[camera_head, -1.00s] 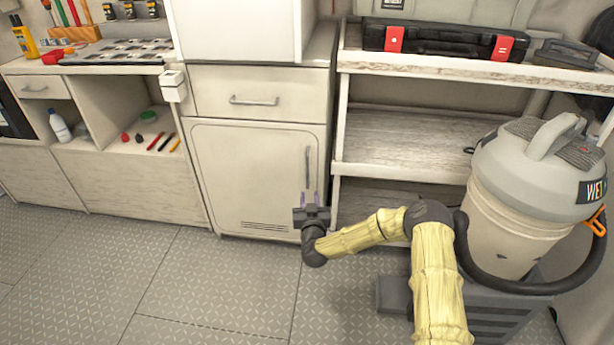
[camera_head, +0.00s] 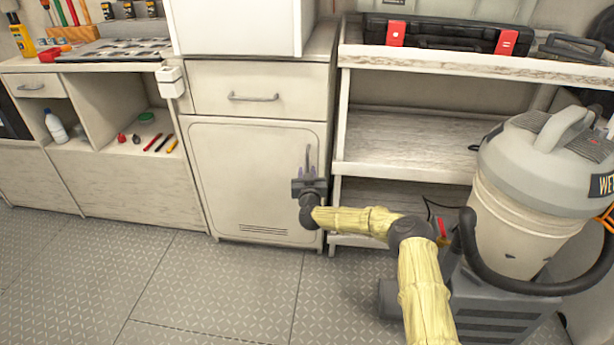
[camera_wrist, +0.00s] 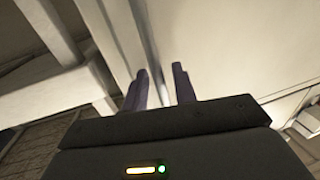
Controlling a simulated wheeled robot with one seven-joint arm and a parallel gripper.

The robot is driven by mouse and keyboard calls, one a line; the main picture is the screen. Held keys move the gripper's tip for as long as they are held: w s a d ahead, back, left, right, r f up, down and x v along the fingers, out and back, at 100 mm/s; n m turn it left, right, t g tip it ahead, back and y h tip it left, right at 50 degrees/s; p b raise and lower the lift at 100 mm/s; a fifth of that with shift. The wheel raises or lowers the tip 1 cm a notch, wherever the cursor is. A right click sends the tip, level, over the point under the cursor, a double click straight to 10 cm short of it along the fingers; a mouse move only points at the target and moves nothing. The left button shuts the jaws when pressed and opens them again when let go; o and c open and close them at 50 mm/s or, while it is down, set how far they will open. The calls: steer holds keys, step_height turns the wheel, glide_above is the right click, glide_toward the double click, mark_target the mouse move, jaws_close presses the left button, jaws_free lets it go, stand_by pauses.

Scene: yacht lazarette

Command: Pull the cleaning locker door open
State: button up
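The cleaning locker door (camera_head: 245,175) is a cream panel with a slotted vent low down, below a drawer. It sits closed in its frame. Its upright grey handle (camera_head: 308,154) is near the right edge. My gripper (camera_head: 307,172) is at the lower part of the handle and hides it. In the wrist view, the two dark purple fingers of my gripper (camera_wrist: 162,80) stand apart and point at the pale door face (camera_wrist: 220,50). The handle is not clear between them, and I cannot tell whether they touch it.
A drawer (camera_head: 250,92) with a horizontal handle is above the door. An open shelf unit (camera_head: 400,167) stands close on the right, with a black and red toolbox (camera_head: 450,36) on top. A wet vacuum (camera_head: 530,190) stands at the right. The floor (camera_head: 215,290) before the door is clear.

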steer(key=shift+w, duration=0.1)
steer(key=shift+c, duration=0.5)
jaws_close()
